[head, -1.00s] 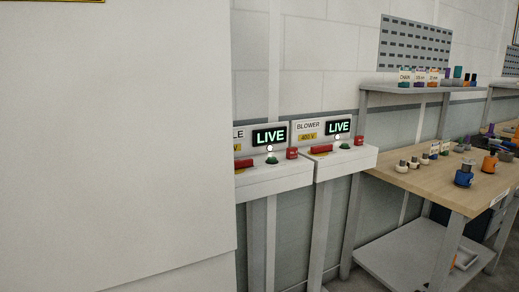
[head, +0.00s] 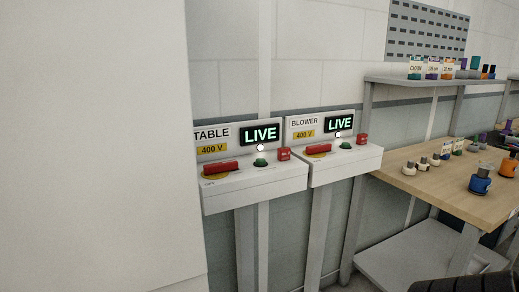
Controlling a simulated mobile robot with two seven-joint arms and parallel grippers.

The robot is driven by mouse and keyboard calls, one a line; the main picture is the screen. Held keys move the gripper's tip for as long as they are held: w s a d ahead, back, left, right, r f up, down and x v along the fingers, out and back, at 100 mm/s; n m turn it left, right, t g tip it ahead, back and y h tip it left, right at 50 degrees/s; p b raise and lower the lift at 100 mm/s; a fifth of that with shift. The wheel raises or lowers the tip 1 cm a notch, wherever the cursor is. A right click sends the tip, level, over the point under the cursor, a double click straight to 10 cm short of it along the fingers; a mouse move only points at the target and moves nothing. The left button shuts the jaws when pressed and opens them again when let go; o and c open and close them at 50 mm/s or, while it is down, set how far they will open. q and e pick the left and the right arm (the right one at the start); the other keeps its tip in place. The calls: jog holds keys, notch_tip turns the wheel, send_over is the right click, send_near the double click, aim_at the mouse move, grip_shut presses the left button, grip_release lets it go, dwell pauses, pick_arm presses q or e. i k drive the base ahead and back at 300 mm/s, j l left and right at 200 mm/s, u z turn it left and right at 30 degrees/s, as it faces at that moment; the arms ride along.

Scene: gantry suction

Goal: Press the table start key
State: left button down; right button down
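The table control box (head: 255,185) stands on a post left of centre. Its label reads TABLE (head: 212,134) with a yellow 400 V tag, and its display (head: 261,133) reads LIVE in green. On its top are a red bar handle (head: 221,167) over a yellow disc, a green button (head: 260,161) with a small white lamp (head: 260,148) above it, and a red block (head: 284,154) at the right. I cannot read which part is marked as the start key.
A similar BLOWER box (head: 345,168) stands close on the right, also showing LIVE. A large pale panel (head: 95,150) fills the left side. A wooden workbench (head: 430,190) with small parts stands to the right. A dark ribbed shape (head: 462,285) shows at the bottom right edge.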

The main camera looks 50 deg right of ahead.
aim_at(261, 161)
jog(key=l+u, duration=0.1)
jog(key=l, duration=1.3)
